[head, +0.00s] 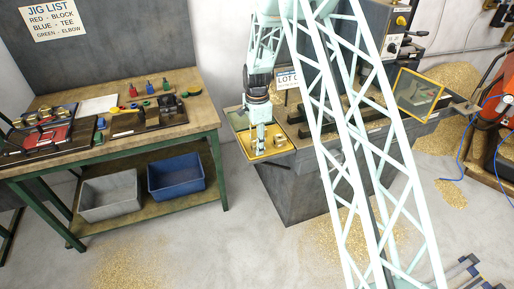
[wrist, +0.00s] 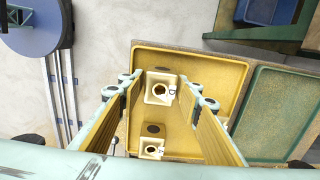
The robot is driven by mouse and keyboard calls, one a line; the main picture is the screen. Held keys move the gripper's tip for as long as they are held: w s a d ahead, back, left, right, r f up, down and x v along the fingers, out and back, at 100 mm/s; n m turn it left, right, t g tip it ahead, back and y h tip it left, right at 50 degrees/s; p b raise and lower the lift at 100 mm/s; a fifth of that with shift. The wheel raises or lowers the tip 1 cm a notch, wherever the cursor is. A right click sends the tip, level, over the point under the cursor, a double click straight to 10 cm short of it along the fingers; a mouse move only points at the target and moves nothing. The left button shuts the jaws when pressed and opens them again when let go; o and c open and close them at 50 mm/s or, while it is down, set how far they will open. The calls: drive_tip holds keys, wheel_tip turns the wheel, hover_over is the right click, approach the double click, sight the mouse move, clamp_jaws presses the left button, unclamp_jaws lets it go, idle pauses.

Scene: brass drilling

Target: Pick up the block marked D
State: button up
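In the head view my gripper (head: 259,150) hangs over the yellow tray (head: 284,149).
A green tray (wrist: 280,110) adjoins the yellow one on the right in the wrist view. In the head view a workbench (head: 190,128) at the left carries tools and small parts, with a grey bin (head: 110,196) and a blue bin (head: 176,177) beneath. Shavings lie about the floor.

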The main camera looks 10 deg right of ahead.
idle(0.5)
drive_tip(key=c, duration=0.9)
drive_tip(key=shift+r, duration=0.2)
drive_tip(key=shift+c, duration=0.2)
drive_tip(key=shift+r, duration=1.55)
drive_tip(key=s+r, duration=0.1)
drive_tip(key=s, duration=1.5)
drive_tip(key=shift+d+r, duration=0.25)
